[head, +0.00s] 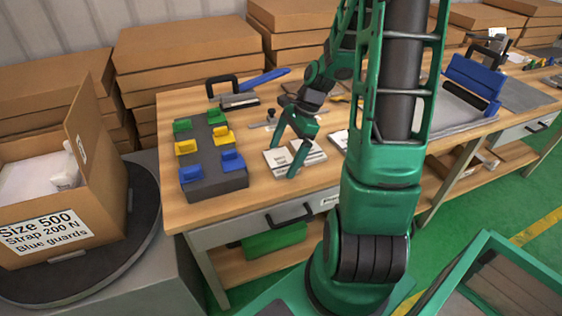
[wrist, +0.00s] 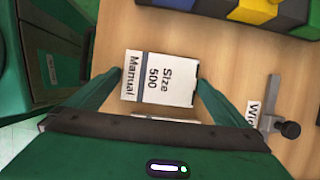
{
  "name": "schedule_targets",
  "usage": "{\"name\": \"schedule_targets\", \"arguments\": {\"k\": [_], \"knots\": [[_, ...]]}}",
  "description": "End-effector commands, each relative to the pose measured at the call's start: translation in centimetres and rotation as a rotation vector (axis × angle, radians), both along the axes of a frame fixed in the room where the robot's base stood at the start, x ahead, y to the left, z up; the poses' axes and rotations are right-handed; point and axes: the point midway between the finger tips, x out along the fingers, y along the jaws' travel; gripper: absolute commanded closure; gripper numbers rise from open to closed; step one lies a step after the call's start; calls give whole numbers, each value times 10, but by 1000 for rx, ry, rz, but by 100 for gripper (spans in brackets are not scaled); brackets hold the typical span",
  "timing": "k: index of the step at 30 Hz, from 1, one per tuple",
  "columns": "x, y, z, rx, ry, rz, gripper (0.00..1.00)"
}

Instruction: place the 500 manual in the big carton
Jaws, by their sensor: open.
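The 500 manual (wrist: 160,78) is a white booklet lying flat on the workbench, with "Size 500 Manual" readable in the wrist view. In the head view, white booklets (head: 272,162) lie under my gripper (head: 284,158). My gripper is open, with its fingers (wrist: 160,75) on either side of the 500 manual; I cannot tell whether they touch it. An open cardboard carton (head: 98,195) stands at the left, its label reading "Size 500, Strap 200 N, Blue guards". White contents (head: 40,178) show inside it.
The carton stands on a dark round turntable (head: 135,240) beside the bench (head: 185,218). A grey block (head: 216,186) with green, yellow and blue guards lies between carton and gripper. A blue-handled tool (head: 240,98) lies behind. Closed cartons (head: 185,60) are stacked at the back.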

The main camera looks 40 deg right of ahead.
Motion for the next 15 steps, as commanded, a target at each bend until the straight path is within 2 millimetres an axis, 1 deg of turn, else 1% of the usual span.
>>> {"name": "schedule_targets", "arguments": {"k": [7, 8, 9, 11, 12, 13, 14, 15], "knots": [[0, 1, -2, -1, 0, 0, 0], [0, 1, -2, -1, 0, 0, 2], [0, 1, -2, -1, 0, 0, 12], [0, 1, -2, -1, 0, 0, 26], [0, 1, -2, -1, 0, 0, 30], [0, 1, -2, -1, 0, 0, 31], [0, 1, -2, -1, 0, 0, 34], [0, 1, -2, -1, 0, 0, 34]]}}
